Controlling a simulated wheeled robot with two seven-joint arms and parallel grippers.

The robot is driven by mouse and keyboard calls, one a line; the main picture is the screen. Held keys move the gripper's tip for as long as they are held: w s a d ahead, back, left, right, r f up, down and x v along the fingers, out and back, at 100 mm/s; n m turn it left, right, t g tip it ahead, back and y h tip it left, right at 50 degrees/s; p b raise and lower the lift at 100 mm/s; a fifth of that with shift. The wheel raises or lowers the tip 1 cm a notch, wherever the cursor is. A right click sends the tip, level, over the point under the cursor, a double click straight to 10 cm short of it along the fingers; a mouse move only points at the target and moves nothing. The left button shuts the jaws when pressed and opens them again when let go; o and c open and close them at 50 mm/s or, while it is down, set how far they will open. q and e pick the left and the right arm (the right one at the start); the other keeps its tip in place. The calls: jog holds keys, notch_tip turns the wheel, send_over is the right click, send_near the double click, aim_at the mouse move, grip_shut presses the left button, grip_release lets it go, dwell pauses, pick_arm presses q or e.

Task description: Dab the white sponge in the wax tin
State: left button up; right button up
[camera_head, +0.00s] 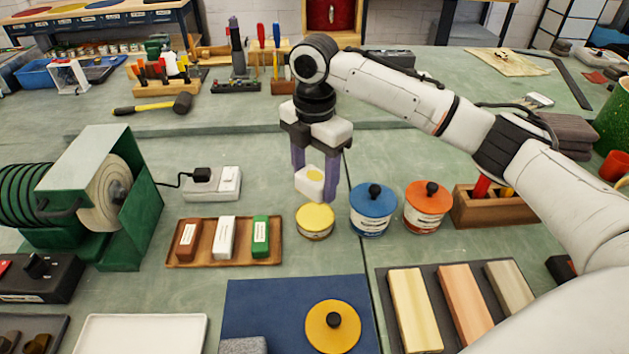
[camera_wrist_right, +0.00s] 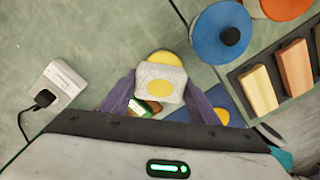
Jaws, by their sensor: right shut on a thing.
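The white sponge (camera_head: 306,185) has a yellow spot on its face. My right gripper (camera_head: 314,183) is shut on it, with a purple finger on either side. In the right wrist view the sponge (camera_wrist_right: 148,76) sits between the fingers of the gripper (camera_wrist_right: 158,97). The wax tin (camera_head: 315,222) is round and lidless, with yellow wax showing on top. It stands just under the sponge, which looks a little above it. In the right wrist view the sponge hides part of the tin (camera_wrist_right: 164,56). My left gripper is not in view.
A blue-lidded tin (camera_head: 372,212) and an orange-lidded tin (camera_head: 427,210) stand right of the wax tin. A wooden tray (camera_head: 177,253) with three small blocks lies left. A yellow lid (camera_head: 320,336) rests on the blue mat (camera_head: 255,300) in front.

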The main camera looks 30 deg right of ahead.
jog(key=shift+r, duration=1.1)
